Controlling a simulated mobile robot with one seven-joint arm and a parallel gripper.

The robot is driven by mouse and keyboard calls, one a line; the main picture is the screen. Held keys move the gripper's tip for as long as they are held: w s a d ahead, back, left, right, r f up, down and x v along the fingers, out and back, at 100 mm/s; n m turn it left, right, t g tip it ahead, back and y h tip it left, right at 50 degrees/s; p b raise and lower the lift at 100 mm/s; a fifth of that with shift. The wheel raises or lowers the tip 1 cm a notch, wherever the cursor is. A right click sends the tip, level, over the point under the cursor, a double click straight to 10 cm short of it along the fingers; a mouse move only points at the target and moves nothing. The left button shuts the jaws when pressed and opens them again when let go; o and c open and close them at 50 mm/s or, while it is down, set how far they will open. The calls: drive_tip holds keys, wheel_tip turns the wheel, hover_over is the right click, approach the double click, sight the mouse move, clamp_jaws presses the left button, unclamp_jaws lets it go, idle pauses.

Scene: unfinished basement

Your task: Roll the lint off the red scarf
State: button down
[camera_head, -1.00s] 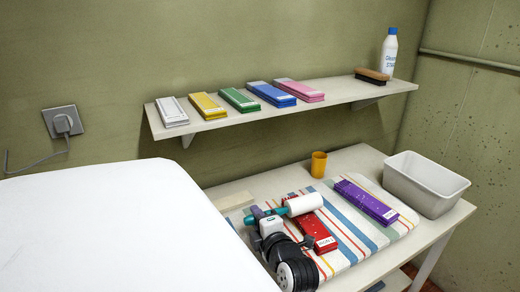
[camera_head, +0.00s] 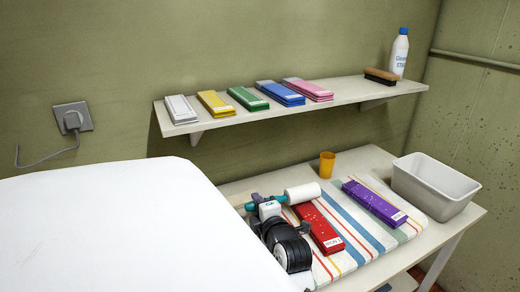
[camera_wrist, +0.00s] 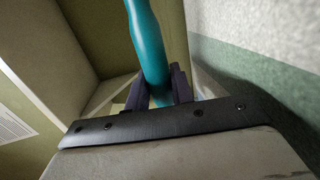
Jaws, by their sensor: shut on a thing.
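My gripper (camera_head: 266,206) is shut on the teal handle of a lint roller (camera_head: 302,193) with a white cylinder. The teal handle also shows between my fingers in the wrist view (camera_wrist: 147,45). The red scarf (camera_head: 316,226) lies folded on the striped cloth, with pale specks on it and a white label at its near end. The roller is just beyond the scarf's far end. I cannot tell whether it is raised or touching. My wrist hides part of the cloth left of the scarf.
A speckled purple scarf (camera_head: 374,204) lies to the right on the striped cloth (camera_head: 352,236). A yellow cup (camera_head: 327,165) and a grey bin (camera_head: 436,186) stand on the table. Above, a shelf (camera_head: 349,92) holds folded scarves, a brush (camera_head: 381,76) and a bottle (camera_head: 400,53).

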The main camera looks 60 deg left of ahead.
drive_tip(key=shift+a, duration=0.15)
drive_tip(key=shift+r, duration=0.15)
drive_tip(key=shift+a+r+p, duration=0.1)
drive_tip(key=shift+r+p, duration=0.35)
drive_tip(key=shift+r, duration=0.15)
drive_tip(key=shift+r+p, duration=1.95)
drive_tip(key=shift+r, duration=1.4)
drive_tip(key=shift+f, duration=0.1)
